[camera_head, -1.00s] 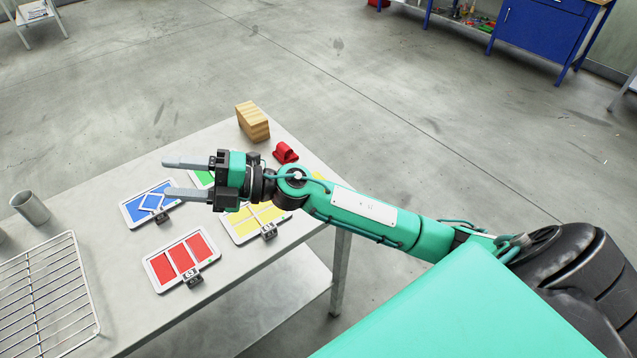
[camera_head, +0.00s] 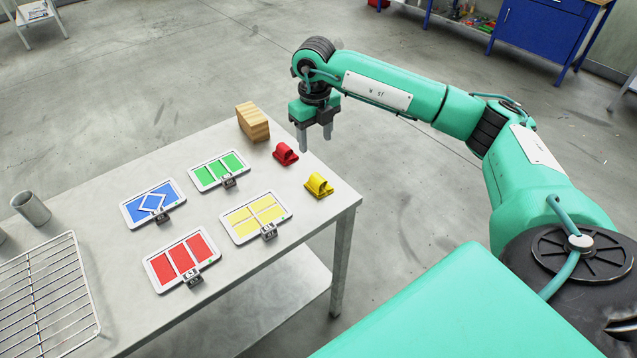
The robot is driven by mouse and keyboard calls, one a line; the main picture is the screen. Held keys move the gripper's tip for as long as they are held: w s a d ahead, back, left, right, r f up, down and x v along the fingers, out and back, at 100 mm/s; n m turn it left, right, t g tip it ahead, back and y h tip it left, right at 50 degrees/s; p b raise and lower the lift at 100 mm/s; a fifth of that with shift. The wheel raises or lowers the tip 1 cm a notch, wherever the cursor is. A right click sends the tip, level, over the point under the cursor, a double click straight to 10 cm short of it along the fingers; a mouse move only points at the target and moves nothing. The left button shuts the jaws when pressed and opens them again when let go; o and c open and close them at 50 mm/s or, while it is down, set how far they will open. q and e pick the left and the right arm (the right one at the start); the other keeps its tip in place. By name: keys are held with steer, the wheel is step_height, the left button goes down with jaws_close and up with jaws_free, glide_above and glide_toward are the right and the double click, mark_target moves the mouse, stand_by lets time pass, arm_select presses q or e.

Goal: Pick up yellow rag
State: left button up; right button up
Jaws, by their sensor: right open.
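The yellow rag (camera_head: 318,186) is a small folded piece at the right end of the grey table (camera_head: 120,305), near its edge. A similar red rag (camera_head: 285,154) lies just behind it and to the left. My right gripper (camera_head: 315,140) points down with its fingers apart and empty. In the picture it appears above the yellow rag and to the right of the red rag, touching neither. Its height over the table is hard to tell. My left gripper is out of view.
Several framed panels, including a blue one (camera_head: 152,203), a green one (camera_head: 219,171), a yellow one (camera_head: 255,216) and a red one (camera_head: 181,259), lie on the table. A wooden block (camera_head: 252,122) stands behind. A wire rack (camera_head: 45,295) and metal cup (camera_head: 31,207) are at left.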

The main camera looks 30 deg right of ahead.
steer(key=p, duration=0.2)
glide_above(318, 177)
steer(key=f, duration=0.7)
steer(key=shift+w+a+f, duration=0.1)
steer(key=shift+w+f, duration=0.2)
steer(key=shift+w, duration=0.05)
steer(key=shift+s+f, duration=0.1)
steer(key=shift+f, duration=0.15)
steer(key=f, duration=0.1)
steer(key=f+p, duration=0.1)
steer(key=f, duration=0.1)
steer(key=shift+s+d+f+p, duration=0.2)
steer(key=shift+s+f+p, duration=0.1)
steer(key=shift+p, duration=0.05)
steer(key=shift+f, duration=0.55)
steer(key=c, duration=1.1)
